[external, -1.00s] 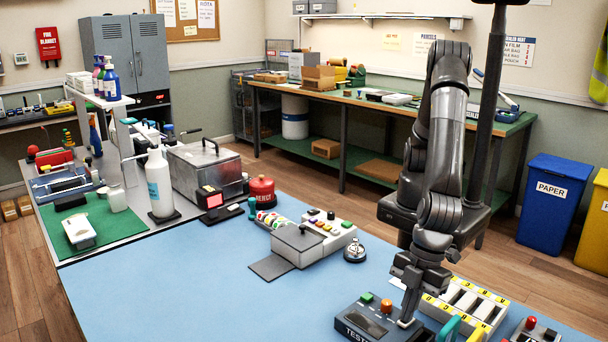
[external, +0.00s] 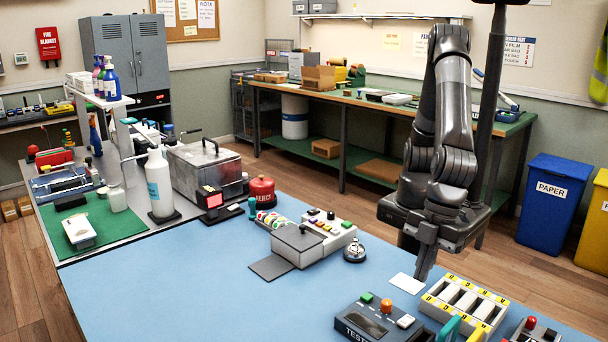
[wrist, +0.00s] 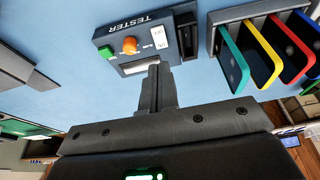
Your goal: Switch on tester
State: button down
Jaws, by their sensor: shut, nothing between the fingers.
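The dark grey tester (external: 352,316) sits at the front of the blue table, with a green button (external: 366,297), an orange knob (external: 386,306) and a white rocker switch (external: 405,321) on top. In the wrist view the tester (wrist: 120,40) appears upside down, with the rocker switch (wrist: 158,38) beside the orange knob (wrist: 130,45). My gripper (external: 422,276) is shut and empty, above the table behind the tester and apart from it. Its fingers (wrist: 158,72) point toward the tester in the wrist view. I cannot tell the rocker's position or any lit display.
Coloured upright slabs, including a green one (wrist: 233,60), stand close by. A white card (external: 407,283) lies behind the tester. A bell (external: 354,252) is farther back. The table's left front is clear.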

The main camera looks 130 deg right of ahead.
aim_at(402, 323)
jog(key=v, duration=0.5)
jog(key=shift+s, duration=0.15)
jog(key=shift+w+r+t, duration=0.1)
jog(key=shift+w+t, duration=0.2)
jog(key=shift+w, duration=0.45)
jog(key=x, duration=0.9)
jog(key=s+x, duration=0.1)
jog(key=x, duration=0.3)
jog(key=shift+w+f, duration=0.2)
jog(key=shift+f, duration=0.35)
